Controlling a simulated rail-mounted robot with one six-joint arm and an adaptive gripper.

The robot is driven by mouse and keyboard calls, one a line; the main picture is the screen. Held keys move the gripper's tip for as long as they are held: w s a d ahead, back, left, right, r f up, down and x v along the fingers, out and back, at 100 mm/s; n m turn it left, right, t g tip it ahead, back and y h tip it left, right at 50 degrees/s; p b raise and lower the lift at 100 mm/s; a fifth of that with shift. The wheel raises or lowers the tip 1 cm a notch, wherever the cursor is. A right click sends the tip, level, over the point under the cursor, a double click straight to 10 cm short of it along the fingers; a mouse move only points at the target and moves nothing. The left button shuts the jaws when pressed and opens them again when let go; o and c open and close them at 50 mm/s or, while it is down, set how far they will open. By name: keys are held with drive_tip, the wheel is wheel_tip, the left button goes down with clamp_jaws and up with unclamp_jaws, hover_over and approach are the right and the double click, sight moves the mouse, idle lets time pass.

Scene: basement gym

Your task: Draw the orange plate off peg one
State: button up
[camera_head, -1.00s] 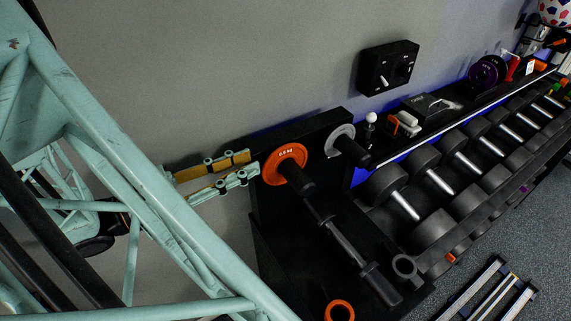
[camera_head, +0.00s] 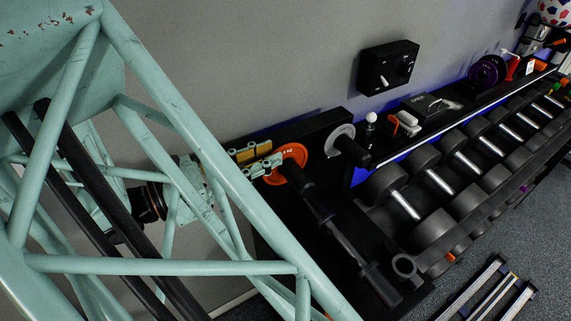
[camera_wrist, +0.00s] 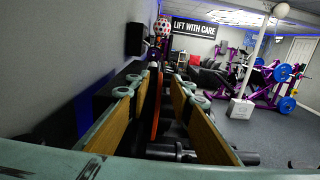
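The orange plate (camera_head: 297,153) hangs on the black peg one (camera_head: 304,188), upright against the dark rack board. Part of its left side is hidden behind my gripper. My gripper (camera_head: 274,155) has two wood-padded fingers and reaches in from the left, one finger on each side of the plate's rim. In the wrist view the plate (camera_wrist: 156,108) stands edge-on between the spread fingers (camera_wrist: 160,88). Gaps show on both sides of it, so the fingers look open and not pressed on it.
A grey plate (camera_head: 338,136) hangs on the neighbouring peg to the right. A black bar (camera_head: 345,243) lies in front below. A dumbbell rack (camera_head: 440,180) runs to the right. A black box (camera_head: 388,67) is fixed on the wall. Floor at lower right holds a metal frame (camera_head: 495,290).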

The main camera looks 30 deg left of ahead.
sight(286, 145)
drive_tip(key=shift+w, duration=0.15)
drive_tip(key=shift+x, duration=2.6)
drive_tip(key=shift+d, duration=0.1)
clamp_jaws()
